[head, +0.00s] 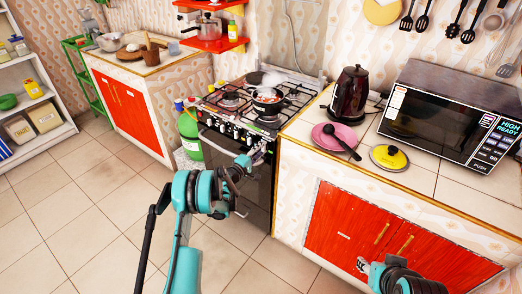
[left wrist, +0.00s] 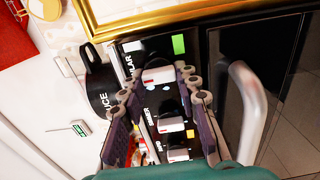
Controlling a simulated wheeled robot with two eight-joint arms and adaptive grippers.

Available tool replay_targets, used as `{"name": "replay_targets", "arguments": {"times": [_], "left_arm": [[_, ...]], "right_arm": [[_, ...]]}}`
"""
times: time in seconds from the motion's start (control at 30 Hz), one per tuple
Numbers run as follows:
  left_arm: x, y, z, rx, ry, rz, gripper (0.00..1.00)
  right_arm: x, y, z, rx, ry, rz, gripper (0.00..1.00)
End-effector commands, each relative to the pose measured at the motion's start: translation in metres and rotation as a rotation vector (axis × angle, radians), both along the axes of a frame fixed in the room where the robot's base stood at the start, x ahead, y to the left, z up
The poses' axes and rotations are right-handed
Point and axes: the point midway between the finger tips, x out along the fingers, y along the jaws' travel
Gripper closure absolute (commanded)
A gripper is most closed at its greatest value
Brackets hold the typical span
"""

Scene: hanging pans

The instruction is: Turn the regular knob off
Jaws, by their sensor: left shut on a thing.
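The stove (head: 228,118) stands in the middle of the head view, with a row of knobs along its front. My left gripper (head: 256,152) is at the right end of this row. In the left wrist view, the regular knob (left wrist: 158,75) is a pale bar on the black panel, beside a partly hidden label ending in "ULAR". My left gripper (left wrist: 158,78) is shut on this knob, one finger on each side. Other knobs (left wrist: 172,125) lie between the fingers, nearer the palm. My right gripper (head: 368,268) is low in the head view, before the red cabinet; its jaws are unclear.
A pan (head: 267,100) sits on the stove. The counter (head: 310,123) to the right holds a kettle (head: 349,95), a pink plate (head: 335,138) and a microwave (head: 447,117). A green gas bottle (head: 189,132) stands left of the stove. The tiled floor is free.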

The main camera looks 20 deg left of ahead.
Motion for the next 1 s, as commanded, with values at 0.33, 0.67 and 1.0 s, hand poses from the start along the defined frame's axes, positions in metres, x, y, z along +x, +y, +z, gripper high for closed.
{"name": "replay_targets", "arguments": {"times": [0.33, 0.67, 1.0], "left_arm": [[-0.0005, -0.0010, -0.0006, 0.023, -0.007, -0.002, 0.98], [-0.0004, -0.0009, -0.0006, 0.021, -0.007, -0.002, 0.47], [-0.0062, 0.0025, -0.0002, 0.020, -0.007, 0.000, 0.47]], "right_arm": [[0.0000, 0.0000, -0.0001, 0.000, 0.000, 0.000, 0.59], [0.0000, 0.0000, -0.0001, 0.000, 0.000, 0.000, 0.59], [0.0001, 0.0000, -0.0001, 0.000, 0.000, 0.000, 0.59]]}}
